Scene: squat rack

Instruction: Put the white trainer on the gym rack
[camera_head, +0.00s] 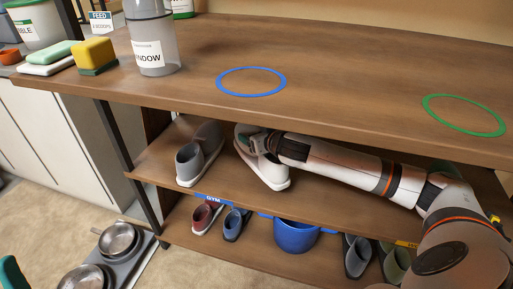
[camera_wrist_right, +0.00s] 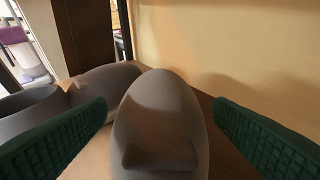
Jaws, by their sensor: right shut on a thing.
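The white trainer (camera_head: 274,174) is on the middle shelf of the rack, partly hidden behind my right arm. Its light sole shows near the shelf's front edge; I cannot tell whether it bears fully on the board. My right gripper (camera_head: 251,139) is shut on it under the tabletop. In the right wrist view the trainer (camera_wrist_right: 160,125), dark in shadow, lies between the two green finger pads (camera_wrist_right: 160,112). A blue GYM label (camera_head: 212,198) is on this shelf's front edge, left of the trainer.
A grey shoe (camera_head: 199,155) stands just left of the trainer. The lower shelf holds small shoes (camera_head: 235,224) and a blue bucket (camera_head: 294,235). The wooden top (camera_head: 330,70) hangs close above my forearm. A bottle (camera_head: 153,45) and sponges (camera_head: 95,55) stand on it.

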